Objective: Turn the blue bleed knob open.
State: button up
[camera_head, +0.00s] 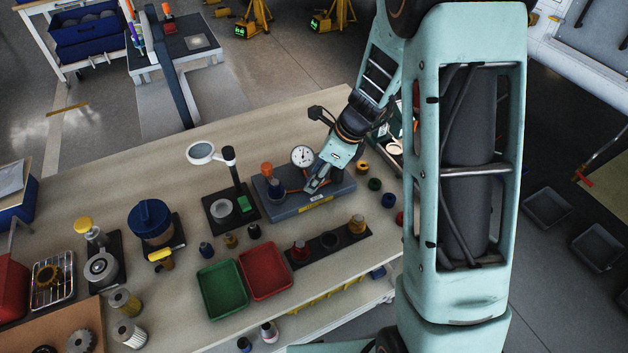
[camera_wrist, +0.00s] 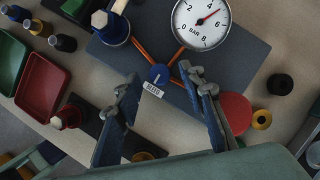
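The blue bleed knob (camera_wrist: 158,75) is small and round, with a pale mark on top. It sits in front of the pressure gauge, with a white label (camera_wrist: 153,90) beside it. My gripper (camera_wrist: 160,82) is open, its two fingers spread to the left and right of the knob with visible gaps. I cannot tell their height over it. The gauge (camera_wrist: 201,22) is marked in BAR, and its red needle points to the upper right. In the head view my gripper (camera_head: 317,182) is over the blue-grey test base (camera_head: 290,208) and hides the knob; the gauge (camera_head: 302,156) stands beside it.
A magnifier lamp (camera_head: 202,152) stands further left. Green (camera_head: 222,290) and red (camera_head: 265,270) trays and a dark strip of fittings (camera_head: 330,243) lie in front. Small coloured rings (camera_head: 375,184) lie at the right.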

jog(key=shift+x, duration=0.8)
jog(key=shift+c, duration=0.5)
grip_shut()
